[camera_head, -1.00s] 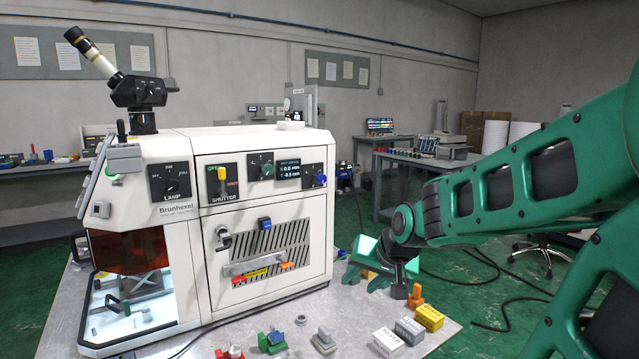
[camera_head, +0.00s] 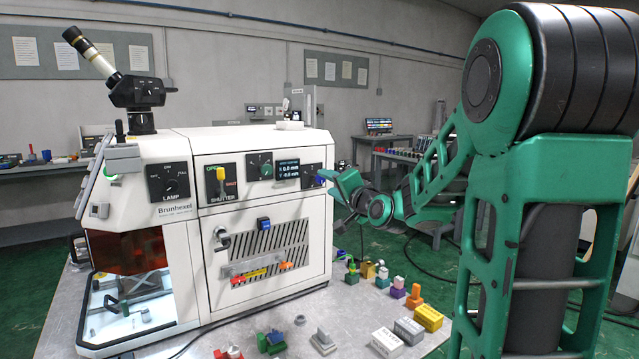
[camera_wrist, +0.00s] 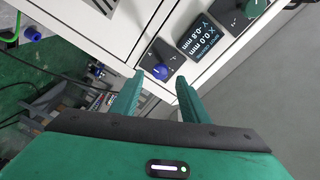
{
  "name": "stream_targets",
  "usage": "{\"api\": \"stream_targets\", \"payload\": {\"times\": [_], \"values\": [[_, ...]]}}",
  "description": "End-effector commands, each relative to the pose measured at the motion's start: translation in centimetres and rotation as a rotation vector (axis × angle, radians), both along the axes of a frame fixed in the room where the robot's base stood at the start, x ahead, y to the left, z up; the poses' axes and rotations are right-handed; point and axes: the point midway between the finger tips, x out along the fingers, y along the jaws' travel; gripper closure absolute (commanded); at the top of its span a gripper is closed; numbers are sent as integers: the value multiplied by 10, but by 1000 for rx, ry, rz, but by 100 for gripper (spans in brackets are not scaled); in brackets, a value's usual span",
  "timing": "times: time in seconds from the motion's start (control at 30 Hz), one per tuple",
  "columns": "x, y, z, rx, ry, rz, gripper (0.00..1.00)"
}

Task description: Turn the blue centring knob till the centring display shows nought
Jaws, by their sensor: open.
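The blue centring knob (camera_head: 319,180) sits on a black plate at the right end of the white machine's upper panel. In the wrist view the knob (camera_wrist: 161,71) shows between and just beyond my fingertips. My gripper (camera_wrist: 160,82) is open, its two green fingers pointing at the panel. I cannot tell whether the fingertips reach around the knob's sides. In the head view my gripper (camera_head: 330,182) is close to the knob from the right. The centring display (camera_head: 287,170) is left of the knob.
Several small coloured blocks stand on the grey table (camera_head: 300,345) before the machine.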

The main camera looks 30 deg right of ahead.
Motion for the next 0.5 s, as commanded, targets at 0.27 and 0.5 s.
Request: {"api": "stream_targets", "payload": {"times": [0.27, 0.5], "values": [[45, -4, -1, 0, 1, 2, 59], [62, -6, -1, 0, 0, 1, 59]]}}
